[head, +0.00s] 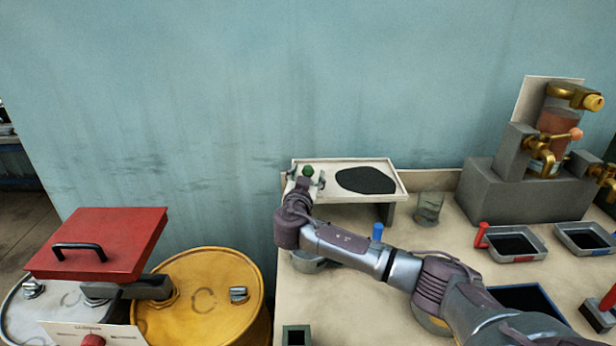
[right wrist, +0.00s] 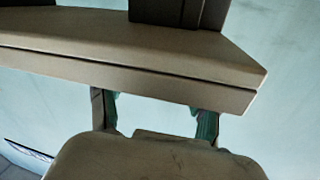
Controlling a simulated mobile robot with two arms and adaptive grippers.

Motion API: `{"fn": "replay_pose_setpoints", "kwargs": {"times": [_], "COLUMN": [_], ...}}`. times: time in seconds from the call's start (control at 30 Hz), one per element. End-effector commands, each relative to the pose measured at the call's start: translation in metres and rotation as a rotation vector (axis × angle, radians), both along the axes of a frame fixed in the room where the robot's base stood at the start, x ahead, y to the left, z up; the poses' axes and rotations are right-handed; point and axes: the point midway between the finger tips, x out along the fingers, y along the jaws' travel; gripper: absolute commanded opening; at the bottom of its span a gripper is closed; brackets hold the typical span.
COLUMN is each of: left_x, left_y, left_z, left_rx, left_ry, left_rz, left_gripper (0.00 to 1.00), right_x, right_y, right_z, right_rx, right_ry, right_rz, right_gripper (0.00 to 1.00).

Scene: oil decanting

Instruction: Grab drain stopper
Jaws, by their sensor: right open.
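A small round green knob (head: 308,171), which looks like the drain stopper, is at the left end of a pale raised tray (head: 396,164). My right gripper (head: 306,177) is open at the tray's front left corner. In the head view its fingers show on either side of the green knob; I cannot tell whether they touch it. In the right wrist view the open fingers (right wrist: 155,115) reach toward the edge of a pale slab, with only wall showing between them. The stopper cannot be made out there. My left gripper is not in view.
A black patch (head: 366,181) lies on the tray. A glass (head: 429,207) stands right of it, and a metal pot (head: 307,260) sits below my right arm. A yellow drum (head: 205,290) and a red lid (head: 98,243) are at left. Dark trays (head: 512,245) and a brass-fitted apparatus (head: 556,125) are at right.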

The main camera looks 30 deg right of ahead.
Motion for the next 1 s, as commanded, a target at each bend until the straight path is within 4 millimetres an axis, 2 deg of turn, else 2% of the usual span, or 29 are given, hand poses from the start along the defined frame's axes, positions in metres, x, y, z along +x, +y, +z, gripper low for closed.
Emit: {"fn": "replay_pose_setpoints", "kwargs": {"times": [0.13,0.5,0.83,1.0], "left_x": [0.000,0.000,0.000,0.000], "left_y": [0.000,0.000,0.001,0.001], "left_z": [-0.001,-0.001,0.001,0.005], "left_rx": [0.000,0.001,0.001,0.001], "left_ry": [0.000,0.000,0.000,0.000], "left_rz": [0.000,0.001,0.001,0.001], "left_gripper": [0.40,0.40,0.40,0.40], "right_x": [0.000,0.000,0.000,0.000], "right_y": [0.000,0.000,0.000,0.001], "right_z": [0.000,0.000,0.003,0.018], "right_rx": [0.000,0.000,0.000,0.002], "right_ry": [0.000,0.000,-0.002,-0.004], "right_rz": [0.001,0.001,0.001,0.002], "right_gripper": [0.64,0.02,0.00,0.00]}}
